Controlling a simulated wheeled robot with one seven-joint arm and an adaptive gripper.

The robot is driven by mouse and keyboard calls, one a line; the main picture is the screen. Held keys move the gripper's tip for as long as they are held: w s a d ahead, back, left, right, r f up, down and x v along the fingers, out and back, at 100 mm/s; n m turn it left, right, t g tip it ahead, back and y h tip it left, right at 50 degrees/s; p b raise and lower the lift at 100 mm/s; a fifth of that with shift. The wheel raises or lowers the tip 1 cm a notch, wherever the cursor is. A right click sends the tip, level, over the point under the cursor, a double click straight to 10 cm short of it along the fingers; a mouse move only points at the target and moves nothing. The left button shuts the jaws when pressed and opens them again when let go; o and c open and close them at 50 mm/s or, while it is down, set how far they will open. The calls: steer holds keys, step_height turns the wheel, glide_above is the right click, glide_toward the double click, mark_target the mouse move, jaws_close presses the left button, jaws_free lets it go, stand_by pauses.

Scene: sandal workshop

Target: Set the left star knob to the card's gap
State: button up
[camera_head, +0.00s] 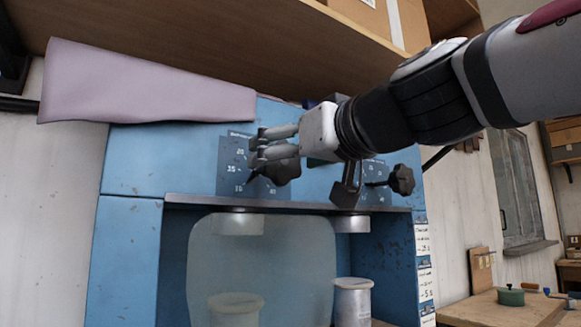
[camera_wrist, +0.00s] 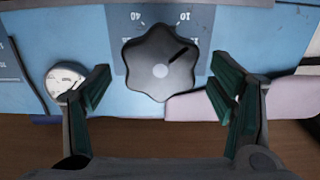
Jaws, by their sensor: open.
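The left star knob (camera_head: 284,172) is black and lobed, on a dark dial plate (camera_head: 228,155) on the blue machine's front. In the wrist view, the knob (camera_wrist: 160,62) shows face-on and upside down, its pointer line aimed at the upper right, near the 10 side of the scale. My gripper (camera_head: 259,144) is open in front of the dial, partly covering it. In the wrist view, my gripper (camera_wrist: 158,84) has one finger to each side of the knob, with gaps between. White cards (camera_head: 424,265) with small print hang on the machine's right edge; their text is too small to read surely.
A second star knob (camera_head: 402,180) sits to the right, its dial partly behind my wrist. A pinkish sheet (camera_head: 140,85) lies on top of the machine, under a wooden shelf (camera_head: 200,45). A clear guard (camera_head: 260,265) hangs below. A round gauge (camera_wrist: 64,80) shows in the wrist view.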

steer(key=shift+w+a, duration=0.45)
steer(key=shift+w, duration=0.15)
steer(key=shift+c, duration=0.6)
steer(key=c, duration=1)
steer(key=shift+m, duration=0.3)
